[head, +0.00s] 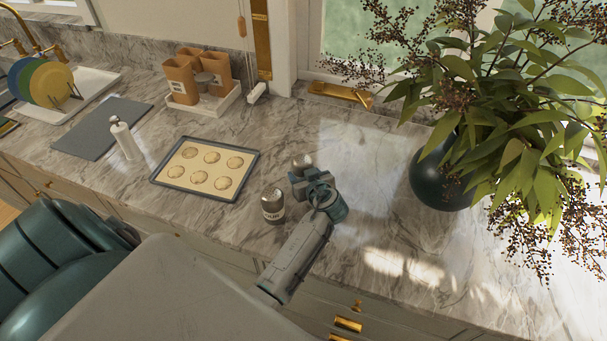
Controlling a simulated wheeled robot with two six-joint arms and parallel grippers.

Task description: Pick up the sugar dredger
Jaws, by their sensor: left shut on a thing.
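My left gripper (308,181) is over the marble counter, shut on a dredger with a silver domed top (302,162), which I take to be the sugar dredger. Only its top shows past the fingers; its body is mostly hidden behind my gripper. I cannot tell whether its base touches the counter. A second, similar dredger (272,206) with a silver top and a pale label stands upright just left of my gripper, apart from it. Its label is too small to read. My right gripper is not in view.
A baking tray (253,163) with several cookies lies left of the dredgers. A white bottle (124,139) stands by a grey mat (100,127). Canisters stand on a white tray (226,103) at the back. A dark plant vase (437,178) is at right. The front right counter is clear.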

